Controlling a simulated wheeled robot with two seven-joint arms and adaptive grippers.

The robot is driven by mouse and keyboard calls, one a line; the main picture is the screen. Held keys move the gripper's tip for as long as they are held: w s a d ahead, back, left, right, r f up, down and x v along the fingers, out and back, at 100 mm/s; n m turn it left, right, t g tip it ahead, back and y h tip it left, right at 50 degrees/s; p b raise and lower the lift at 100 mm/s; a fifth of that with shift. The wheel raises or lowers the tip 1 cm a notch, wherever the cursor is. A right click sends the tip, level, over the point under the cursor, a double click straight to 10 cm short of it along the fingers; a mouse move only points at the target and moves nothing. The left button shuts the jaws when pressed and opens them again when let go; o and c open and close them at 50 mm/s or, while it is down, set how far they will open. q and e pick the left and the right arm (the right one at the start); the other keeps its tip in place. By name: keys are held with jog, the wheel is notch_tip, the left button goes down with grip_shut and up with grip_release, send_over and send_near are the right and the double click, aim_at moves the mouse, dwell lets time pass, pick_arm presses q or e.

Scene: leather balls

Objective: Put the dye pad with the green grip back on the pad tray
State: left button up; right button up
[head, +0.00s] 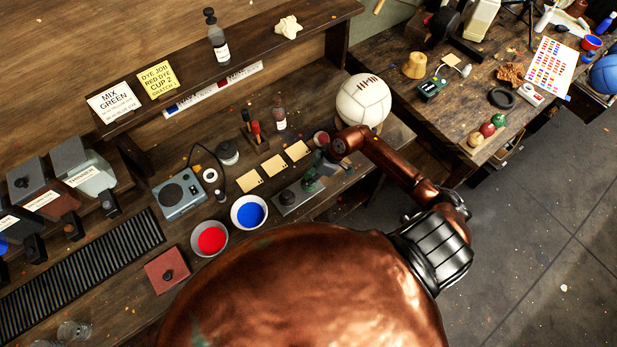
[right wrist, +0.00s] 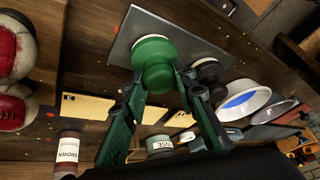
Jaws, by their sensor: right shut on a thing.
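The pad tray (head: 298,205) is a grey metal plate on the bench in the head view; it also shows in the right wrist view (right wrist: 126,40). A dye pad with a dark grip (right wrist: 209,72) sits on it. My right gripper (head: 316,179) is at the tray's right part. In the right wrist view its fingers (right wrist: 163,85) are shut on the green grip (right wrist: 153,60) of a dye pad, over the tray. A pale edge shows under the grip. I cannot tell whether that pad touches the tray. My left gripper is out of view.
A blue dye bowl (head: 249,212) and a red dye bowl (head: 209,238) stand left of the tray. Tan swatches (head: 275,165) lie behind it. A white ball (head: 363,101) sits close behind my right arm. A brown bottle (head: 279,116) stands farther back.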

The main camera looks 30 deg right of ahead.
jog(key=o, duration=1)
jog(key=shift+f, duration=0.1)
jog(key=b+v, duration=0.1)
jog(key=v, duration=1.1)
